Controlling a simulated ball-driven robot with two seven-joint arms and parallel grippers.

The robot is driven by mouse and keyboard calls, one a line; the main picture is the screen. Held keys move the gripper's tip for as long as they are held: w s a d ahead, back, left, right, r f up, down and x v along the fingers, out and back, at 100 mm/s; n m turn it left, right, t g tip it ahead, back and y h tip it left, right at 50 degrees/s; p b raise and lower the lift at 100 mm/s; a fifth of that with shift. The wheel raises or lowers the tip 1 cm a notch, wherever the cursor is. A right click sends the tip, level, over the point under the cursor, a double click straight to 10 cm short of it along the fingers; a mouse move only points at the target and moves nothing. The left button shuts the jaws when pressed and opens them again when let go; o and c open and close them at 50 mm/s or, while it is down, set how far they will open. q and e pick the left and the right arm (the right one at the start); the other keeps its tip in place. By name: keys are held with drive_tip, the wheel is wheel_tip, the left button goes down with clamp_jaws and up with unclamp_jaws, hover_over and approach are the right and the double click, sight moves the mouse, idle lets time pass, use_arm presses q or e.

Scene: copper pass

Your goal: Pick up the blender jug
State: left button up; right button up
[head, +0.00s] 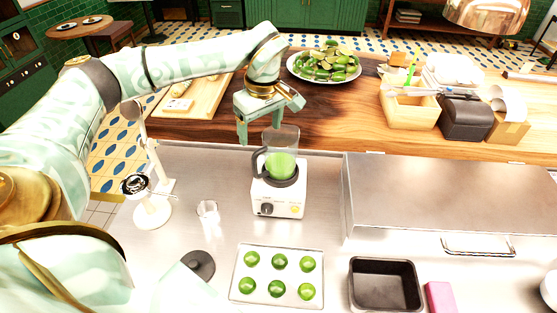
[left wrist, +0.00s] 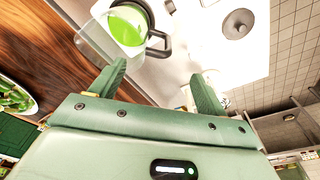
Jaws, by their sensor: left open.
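The blender jug (head: 281,161) is clear with green liquid in it and a dark handle on its left side. It stands upright on the white blender base (head: 278,197) on the steel counter. My left gripper (head: 262,128) is open and empty, just above and behind the jug's rim. In the left wrist view the jug (left wrist: 127,25) shows at the top, beyond the fingertips, with its dark handle (left wrist: 163,38) to the right. The fingers of my left gripper (left wrist: 160,80) are apart with nothing between them. My right gripper is not in view.
A tray (head: 235,285) of several limes lies in front of the blender. A small glass (head: 208,213) and a white stand (head: 152,211) are to its left. A steel box with a handle (head: 430,197) is to the right. A black pan (head: 385,287) lies at the front.

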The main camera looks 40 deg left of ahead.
sight(260, 150)
use_arm(q)
drive_tip(key=f, duration=0.6)
drive_tip(key=a+f, duration=0.1)
drive_tip(key=f, duration=0.2)
drive_tip(key=shift+w+f, duration=0.35)
drive_tip(key=shift+w, duration=0.05)
drive_tip(key=c, duration=1.5)
drive_tip(key=shift+r, duration=0.1)
drive_tip(key=shift+c, duration=0.6)
drive_tip(key=shift+a+r, duration=0.1)
